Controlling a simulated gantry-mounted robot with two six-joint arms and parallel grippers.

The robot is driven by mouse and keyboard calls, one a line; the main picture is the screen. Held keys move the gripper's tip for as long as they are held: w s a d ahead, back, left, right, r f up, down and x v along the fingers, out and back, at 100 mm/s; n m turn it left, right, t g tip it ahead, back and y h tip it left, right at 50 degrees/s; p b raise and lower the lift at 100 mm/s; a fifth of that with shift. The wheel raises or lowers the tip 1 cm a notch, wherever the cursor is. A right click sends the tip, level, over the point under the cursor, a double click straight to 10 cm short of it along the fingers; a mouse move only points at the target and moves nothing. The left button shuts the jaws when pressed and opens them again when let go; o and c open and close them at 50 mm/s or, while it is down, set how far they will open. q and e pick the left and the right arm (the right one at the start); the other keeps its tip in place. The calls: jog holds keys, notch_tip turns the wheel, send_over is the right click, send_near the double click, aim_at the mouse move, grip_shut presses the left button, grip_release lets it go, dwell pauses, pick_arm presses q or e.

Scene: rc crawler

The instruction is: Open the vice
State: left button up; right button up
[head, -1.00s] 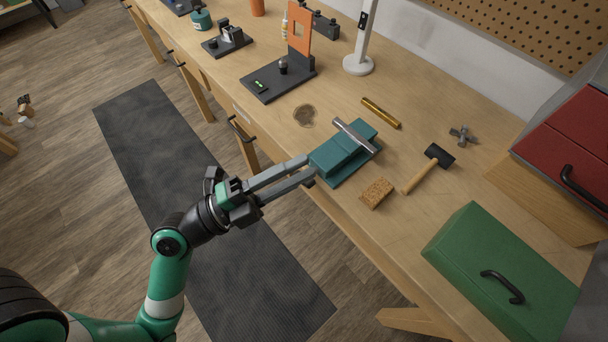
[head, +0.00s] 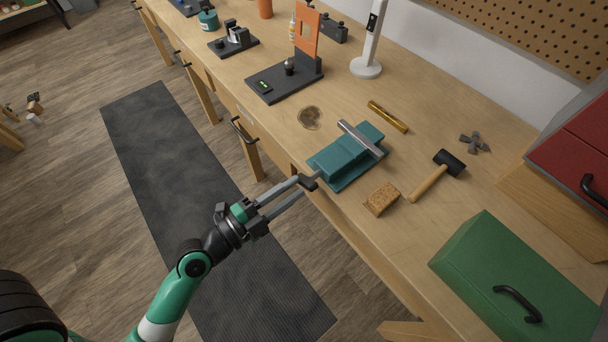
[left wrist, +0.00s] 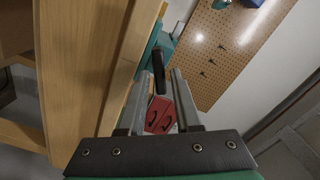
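The teal vice (head: 338,158) sits at the bench's front edge with a silver metal bar (head: 360,139) across its top. Its black handle (head: 308,184) sticks out past the edge and also shows in the left wrist view (left wrist: 158,74). My left gripper (head: 301,187) is open, with its fingers apart and its tips at the handle. My right gripper is not in view.
On the wooden bench (head: 330,215), a cork-coloured block (head: 382,198), a hammer (head: 440,174) and a green box (head: 500,280) lie right of the vice. The floor in front is open.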

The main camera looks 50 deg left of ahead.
aim_at(301, 185)
pick_arm(q)
jog(key=shift+w+p, duration=0.35)
jog(key=shift+w, duration=1.55)
grip_shut()
